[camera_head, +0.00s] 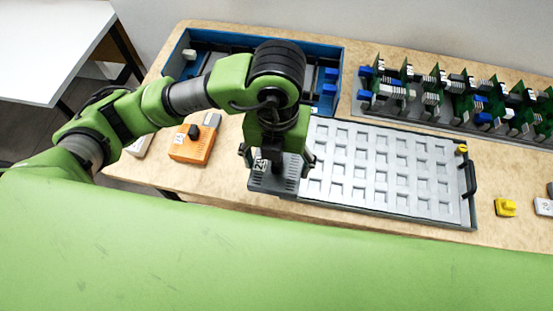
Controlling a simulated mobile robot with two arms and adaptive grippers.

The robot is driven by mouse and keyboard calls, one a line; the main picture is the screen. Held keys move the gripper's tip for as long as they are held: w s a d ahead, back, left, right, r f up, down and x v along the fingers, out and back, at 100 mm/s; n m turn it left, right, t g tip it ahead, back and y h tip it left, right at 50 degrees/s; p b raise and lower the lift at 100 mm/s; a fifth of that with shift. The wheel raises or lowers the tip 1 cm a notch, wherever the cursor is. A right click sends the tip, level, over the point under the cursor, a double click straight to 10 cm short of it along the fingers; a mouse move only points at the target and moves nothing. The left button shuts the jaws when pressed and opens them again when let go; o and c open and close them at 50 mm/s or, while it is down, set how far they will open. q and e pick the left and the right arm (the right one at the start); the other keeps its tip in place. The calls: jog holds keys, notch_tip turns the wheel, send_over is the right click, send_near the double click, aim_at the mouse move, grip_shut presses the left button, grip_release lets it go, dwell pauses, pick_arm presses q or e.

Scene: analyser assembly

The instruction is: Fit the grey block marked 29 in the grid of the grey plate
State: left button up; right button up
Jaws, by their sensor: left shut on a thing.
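My left gripper (278,160) points down over the left end of the grey plate (468,209). It is shut on a dark grey block (268,183) with a white label (259,162). The label's digits are turned sideways and look like 29, but are hard to read. The gripper hides part of the block and the plate's left end. I cannot tell whether the block touches the plate. The plate has a light grid of square recesses, and those in view are empty. My right gripper is not in view.
A blue-walled tray (340,75) stands behind my arm. A rack of green circuit boards (432,90) stands at the back right. An orange block (193,148) lies left of the plate. A yellow part (505,208) lies right of it. The plate has a black handle (470,178).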

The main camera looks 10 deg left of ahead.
aim_at(277, 180)
pick_arm(q)
jog(key=shift+f+b, duration=4.3)
jog(key=shift+f, duration=0.1)
jog(key=shift+s+f+b, duration=0.2)
jog(key=shift+f+b, duration=0.45)
jog(key=shift+f, duration=0.1)
jog(key=c, duration=0.7)
jog(key=shift+f+b, duration=0.85)
jog(key=shift+f, duration=0.1)
jog(key=shift+c, duration=0.2)
jog(key=shift+a+f+b, duration=0.15)
jog(key=shift+f+b, duration=0.45)
jog(key=shift+c, duration=0.2)
jog(key=o, duration=2.1)
jog(key=shift+w, duration=0.1)
jog(key=shift+o, duration=0.2)
jog(key=shift+w+r, duration=0.1)
jog(key=shift+w, duration=0.05)
